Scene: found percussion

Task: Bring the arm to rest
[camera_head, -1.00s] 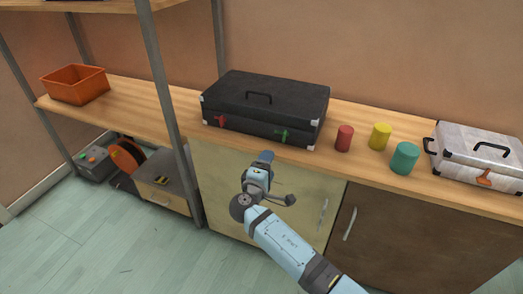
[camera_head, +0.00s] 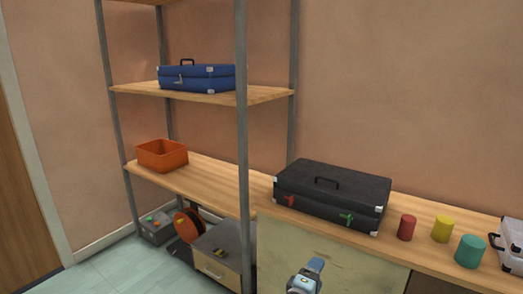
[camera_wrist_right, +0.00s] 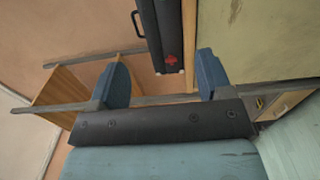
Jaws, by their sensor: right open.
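My right gripper (camera_head: 316,267) is at the bottom of the head view, in front of the cabinet and below the black case (camera_head: 332,193). In the right wrist view my right gripper (camera_wrist_right: 162,78) has its two blue fingers wide apart, with nothing between them. The black case also shows in the wrist view (camera_wrist_right: 158,30), beyond the fingers. It lies closed on the wooden counter with a red and a green latch on its front. Most of the right arm is below the head view's edge. My left gripper is not in view.
Right of the black case stand a red cylinder (camera_head: 407,228), a yellow cylinder (camera_head: 443,229) and a teal cylinder (camera_head: 470,251). A silver case (camera_head: 511,240) is cut off at the right edge. A metal-post shelf holds a blue case (camera_head: 197,78) and an orange bin (camera_head: 162,155).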

